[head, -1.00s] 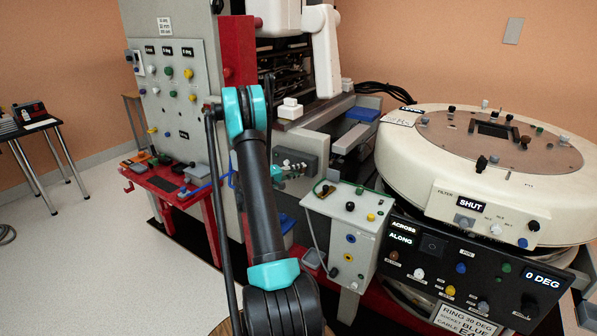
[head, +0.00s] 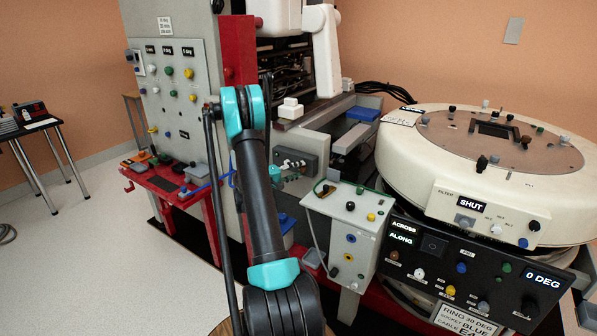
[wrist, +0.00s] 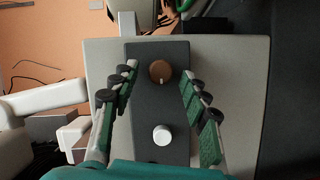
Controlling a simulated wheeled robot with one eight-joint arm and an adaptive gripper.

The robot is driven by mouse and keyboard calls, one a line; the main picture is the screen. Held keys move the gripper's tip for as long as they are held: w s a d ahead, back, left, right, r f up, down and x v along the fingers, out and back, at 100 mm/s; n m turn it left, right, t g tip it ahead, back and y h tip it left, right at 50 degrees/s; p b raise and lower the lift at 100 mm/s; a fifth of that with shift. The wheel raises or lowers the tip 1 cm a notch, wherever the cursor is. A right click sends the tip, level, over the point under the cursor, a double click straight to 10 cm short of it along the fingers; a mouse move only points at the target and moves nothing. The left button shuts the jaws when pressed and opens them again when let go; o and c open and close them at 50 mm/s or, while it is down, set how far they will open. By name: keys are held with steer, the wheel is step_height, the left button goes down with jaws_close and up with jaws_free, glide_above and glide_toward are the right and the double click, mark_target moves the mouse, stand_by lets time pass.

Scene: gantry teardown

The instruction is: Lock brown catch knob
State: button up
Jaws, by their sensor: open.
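The brown catch knob (wrist: 161,71) is a round knob with a pale tick pointing down in the wrist view. It sits on a dark grey strip (wrist: 146,112) on a light grey plate. A white knob (wrist: 162,134) sits below it on the same strip. My gripper (wrist: 160,74) is open, its green-padded fingers on either side of the brown knob with a visible gap on each side. How far the fingertips are from the strip is unclear. In the head view my arm reaches toward the machine's middle, and I cannot make out the brown catch knob there.
A pale box with coloured knobs (head: 345,205) stands right of my arm. The large cream ring (head: 400,155) and its black control panel (head: 432,262) fill the right. A red shelf with tools (head: 165,180) is at left.

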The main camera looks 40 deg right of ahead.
steer(key=a+r, duration=0.1)
steer(key=a, duration=1)
steer(key=shift+s+a, duration=0.1)
steer(key=shift+a, duration=0.05)
